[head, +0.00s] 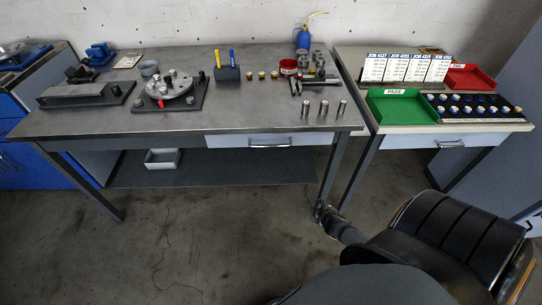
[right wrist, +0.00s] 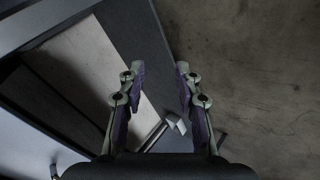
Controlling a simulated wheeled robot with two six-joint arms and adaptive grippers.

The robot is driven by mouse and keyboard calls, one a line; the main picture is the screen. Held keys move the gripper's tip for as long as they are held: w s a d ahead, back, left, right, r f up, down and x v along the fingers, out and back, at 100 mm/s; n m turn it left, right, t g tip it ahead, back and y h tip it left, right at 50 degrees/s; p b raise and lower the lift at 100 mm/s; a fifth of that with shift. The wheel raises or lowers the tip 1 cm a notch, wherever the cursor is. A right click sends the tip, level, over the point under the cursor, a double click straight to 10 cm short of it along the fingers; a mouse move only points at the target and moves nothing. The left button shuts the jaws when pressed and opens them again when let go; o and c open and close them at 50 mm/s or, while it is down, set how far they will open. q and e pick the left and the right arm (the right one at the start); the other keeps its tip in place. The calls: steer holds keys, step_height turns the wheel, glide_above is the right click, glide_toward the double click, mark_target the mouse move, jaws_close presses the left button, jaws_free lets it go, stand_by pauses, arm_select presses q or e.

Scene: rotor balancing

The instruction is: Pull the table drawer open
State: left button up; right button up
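The table drawer (head: 228,141) is a pale front under the right part of the steel table (head: 90,122). It looks flush with the table edge, with a metal bar handle (head: 270,146). My right gripper (head: 322,210) is low beside the table's front right leg, below and to the right of the handle, apart from it. In the right wrist view its two fingers (right wrist: 160,73) are spread with nothing between the tips. A short pale bar piece (right wrist: 176,124) shows there between the fingers; I cannot tell what it belongs to. My left gripper is not in view.
A second table (head: 345,60) at the right has its own drawer (head: 405,142), a green tray (head: 400,112) and a red tray (head: 468,80). Three metal pins (head: 323,108) stand near the steel table's front edge. A grey bin (head: 163,165) sits on the lower shelf.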

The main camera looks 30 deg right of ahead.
steer(key=w+r+n+t+b, duration=0.2)
steer(key=w+r+n+t, duration=0.1)
steer(key=w+r, duration=0.35)
steer(key=n+t+y+b, duration=0.2)
steer(key=n+t+b, duration=0.2)
steer(key=n+t, duration=0.1)
glide_toward(271, 145)
steer(key=x, duration=0.9)
steer(key=shift+d+f+b, duration=0.1)
steer(key=shift+f+b, duration=0.1)
steer(key=shift+b, duration=0.15)
steer(key=shift+w+f, duration=0.15)
steer(key=shift+w, duration=0.45)
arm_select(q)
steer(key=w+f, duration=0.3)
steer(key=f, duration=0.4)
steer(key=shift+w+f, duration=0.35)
arm_select(e)
jaws_close()
